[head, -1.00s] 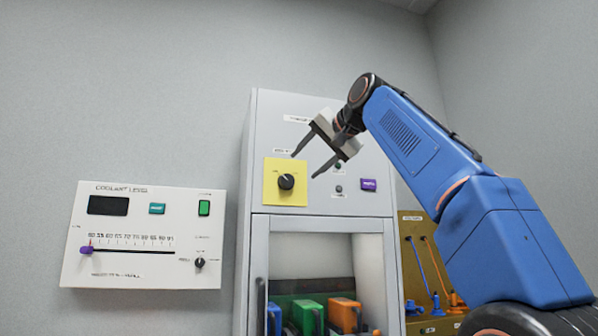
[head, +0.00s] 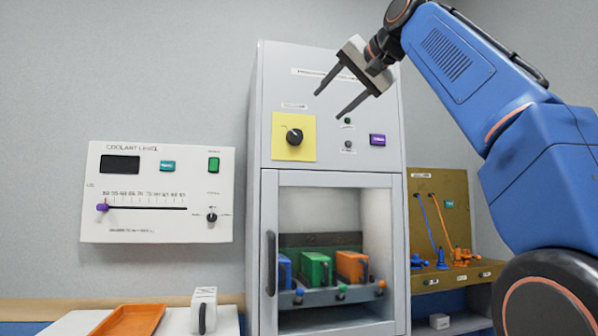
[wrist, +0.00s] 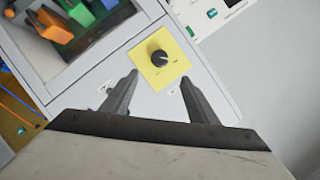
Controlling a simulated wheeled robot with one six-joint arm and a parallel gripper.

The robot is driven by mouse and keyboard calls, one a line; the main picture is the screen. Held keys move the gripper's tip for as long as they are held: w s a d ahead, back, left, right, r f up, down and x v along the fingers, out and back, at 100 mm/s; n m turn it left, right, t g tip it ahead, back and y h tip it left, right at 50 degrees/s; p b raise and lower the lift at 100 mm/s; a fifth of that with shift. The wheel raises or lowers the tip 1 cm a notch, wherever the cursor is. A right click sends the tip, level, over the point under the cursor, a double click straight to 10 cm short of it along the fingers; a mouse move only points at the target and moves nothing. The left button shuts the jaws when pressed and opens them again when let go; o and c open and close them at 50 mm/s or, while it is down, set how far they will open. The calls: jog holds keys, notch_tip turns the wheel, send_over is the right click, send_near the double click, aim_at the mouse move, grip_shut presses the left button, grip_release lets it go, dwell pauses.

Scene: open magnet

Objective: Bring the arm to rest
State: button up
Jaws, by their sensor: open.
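My gripper (head: 327,103) is open and empty, raised in front of the upper part of the grey cabinet (head: 280,100). In the head view its fingers point down and left, a little above and right of the black knob (head: 294,137) on the yellow plate (head: 281,152). In the wrist view the knob (wrist: 159,58) and plate show beyond and between the two fingertips, apart from them. My blue arm comes in from the right and covers part of the cabinet's upper right edge.
The white coolant panel (head: 160,222) hangs on the wall at left. The cabinet's lower bay holds blue, green (head: 316,269) and orange blocks. A brown hose board (head: 425,205) stands at right.

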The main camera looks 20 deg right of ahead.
jog(key=s+f+n+g+h, duration=0.15)
jog(key=s+f, duration=0.35)
jog(key=f, duration=1.3)
jog(key=s+d+f+n+g+h, duration=0.1)
jog(key=s+f+g, duration=0.25)
jog(key=f, duration=1.35)
jog(key=s+f+n+g+h, duration=0.15)
jog(key=s+f, duration=0.35)
jog(key=f, duration=1.3)
jog(key=s+f+g, duration=0.1)
jog(key=s+f, duration=0.3)
jog(key=f, duration=0.4)
jog(key=s+d+f+n+g, duration=0.1)
jog(key=s+f, duration=0.4)
jog(key=f, duration=0.3)
jog(key=s+f+n+g, duration=0.1)
jog(key=s+f, duration=0.3)
jog(key=f, duration=0.4)
jog(key=shift+s+d, duration=0.15)
jog(key=shift+r, duration=0.1)
jog(key=shift+c, duration=0.2)
